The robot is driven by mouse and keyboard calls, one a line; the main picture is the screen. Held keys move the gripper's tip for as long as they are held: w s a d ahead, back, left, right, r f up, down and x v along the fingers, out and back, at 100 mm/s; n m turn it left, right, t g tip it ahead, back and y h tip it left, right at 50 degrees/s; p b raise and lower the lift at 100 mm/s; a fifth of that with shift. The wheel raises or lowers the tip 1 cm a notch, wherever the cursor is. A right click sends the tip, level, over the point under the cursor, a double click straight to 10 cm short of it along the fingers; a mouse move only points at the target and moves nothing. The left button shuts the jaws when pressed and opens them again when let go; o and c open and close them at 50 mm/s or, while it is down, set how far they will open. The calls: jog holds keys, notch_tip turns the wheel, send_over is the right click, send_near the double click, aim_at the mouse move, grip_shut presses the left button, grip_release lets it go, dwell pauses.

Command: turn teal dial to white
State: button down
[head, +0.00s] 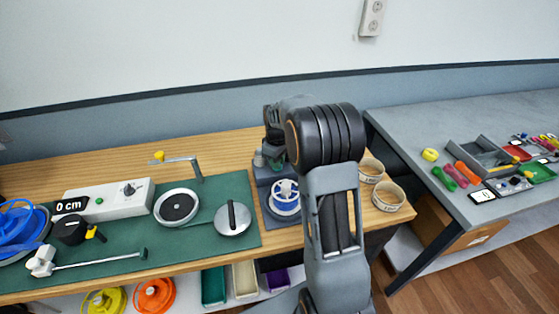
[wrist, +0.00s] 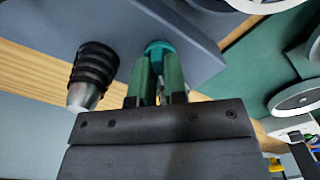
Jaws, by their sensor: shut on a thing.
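The teal dial (wrist: 158,47) shows in the wrist view as a small rounded teal top on a blue-grey block (wrist: 205,35). My gripper (wrist: 157,64) is shut on the dial, with one green-grey finger on each side of it. The fingers hide most of the dial, and I cannot see its pointer or any white mark.
A black ribbed knob with a silver end (wrist: 93,75) stands beside my fingers. A white handwheel (head: 285,196) is on the block's front. A green mat (head: 140,258) with several devices lies left. Two round tubs (head: 388,196) stand right. A grey table (head: 430,115) is farther right.

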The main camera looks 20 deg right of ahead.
jog(key=shift+s+f, duration=0.2)
dwell(0.3)
jog(key=c, duration=1.4)
grip_release()
jog(key=shift+d+r, duration=0.1)
jog(key=shift+o, duration=1.2)
jog(key=shift+r, duration=0.1)
jog(key=shift+w+r, duration=0.1)
notch_tip(320, 180, up, 14)
jog(key=shift+f, duration=0.2)
